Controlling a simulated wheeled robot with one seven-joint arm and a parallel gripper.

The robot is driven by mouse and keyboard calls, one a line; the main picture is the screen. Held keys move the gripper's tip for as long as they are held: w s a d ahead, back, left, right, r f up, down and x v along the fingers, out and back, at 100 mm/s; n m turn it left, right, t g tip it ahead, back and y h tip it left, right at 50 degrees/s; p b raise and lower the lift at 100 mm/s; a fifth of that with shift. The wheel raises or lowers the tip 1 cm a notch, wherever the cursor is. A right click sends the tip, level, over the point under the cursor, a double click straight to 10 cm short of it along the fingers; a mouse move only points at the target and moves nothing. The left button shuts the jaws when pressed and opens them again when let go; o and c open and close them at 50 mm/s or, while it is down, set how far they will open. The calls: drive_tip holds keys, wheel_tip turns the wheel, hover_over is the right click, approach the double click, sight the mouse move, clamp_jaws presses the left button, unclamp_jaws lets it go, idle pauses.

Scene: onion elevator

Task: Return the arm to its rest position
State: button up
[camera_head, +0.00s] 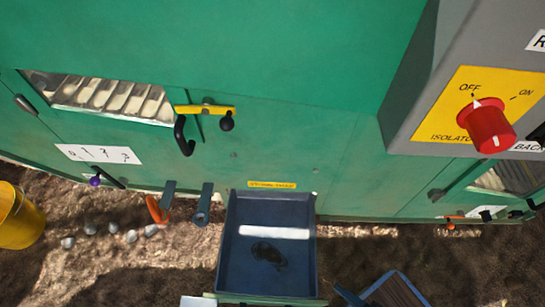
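My gripper and arm do not show in the head view. I cannot tell the arm's pose or whether the gripper holds anything. The green machine (300,150) fills most of the view. A red rotary knob (490,128) sits on a yellow isolator plate (445,110) on a grey box at the right, with its pointer towards the OFF label.
A blue tray (230,265) juts from the machine's lower middle, with a dark patch inside. A yellow bucket (18,215) and several grey stones (131,236) are on the ground at left. A yellow bar (205,110) with a black hook juts out. A blue object (395,290) is lower right.

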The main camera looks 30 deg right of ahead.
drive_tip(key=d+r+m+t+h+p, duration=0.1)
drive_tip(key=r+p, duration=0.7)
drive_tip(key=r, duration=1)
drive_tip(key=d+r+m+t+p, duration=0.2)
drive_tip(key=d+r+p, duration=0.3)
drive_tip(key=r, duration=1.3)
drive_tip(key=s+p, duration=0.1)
drive_tip(key=p, duration=0.2)
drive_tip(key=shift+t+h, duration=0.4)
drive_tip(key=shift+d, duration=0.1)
